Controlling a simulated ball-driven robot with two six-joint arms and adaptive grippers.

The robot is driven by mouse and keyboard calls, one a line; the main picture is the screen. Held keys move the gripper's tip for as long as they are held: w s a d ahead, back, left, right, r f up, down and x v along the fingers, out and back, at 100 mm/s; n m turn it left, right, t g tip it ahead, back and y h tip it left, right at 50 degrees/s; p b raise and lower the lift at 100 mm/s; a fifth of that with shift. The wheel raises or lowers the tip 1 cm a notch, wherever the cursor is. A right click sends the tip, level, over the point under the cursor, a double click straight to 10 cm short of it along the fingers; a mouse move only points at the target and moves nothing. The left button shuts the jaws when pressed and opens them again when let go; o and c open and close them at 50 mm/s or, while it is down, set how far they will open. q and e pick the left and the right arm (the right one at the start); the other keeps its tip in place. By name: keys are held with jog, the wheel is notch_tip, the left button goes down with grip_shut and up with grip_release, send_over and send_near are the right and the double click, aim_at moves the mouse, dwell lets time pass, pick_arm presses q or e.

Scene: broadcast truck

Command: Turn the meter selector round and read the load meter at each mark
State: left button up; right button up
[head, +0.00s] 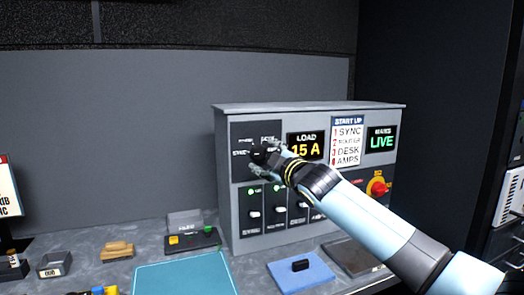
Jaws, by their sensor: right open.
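The grey power panel (225,180) stands on the counter. The meter selector sits on a dark plate (243,136) at its upper left, with small marks around it. My right gripper (261,153) is open at the selector and covers most of the knob. I cannot tell whether the fingers touch it. Which mark it points to is hidden. The load meter (306,146), right of the gripper, reads "15 A" in yellow. My left gripper is not in view.
Below the selector is a row of switches (253,213) with green lights. Right are a start-up card (347,141), a mains display (381,139) reading "LIVE" and a red knob (378,188). A teal mat (180,275) and blue pad (300,272) lie in front.

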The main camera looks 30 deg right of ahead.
aim_at(261, 154)
jog(key=shift+w+d, duration=0.2)
jog(key=shift+w, duration=1.35)
jog(key=shift+c, duration=0.2)
jog(key=c, duration=1.1)
jog(key=shift+f, duration=0.1)
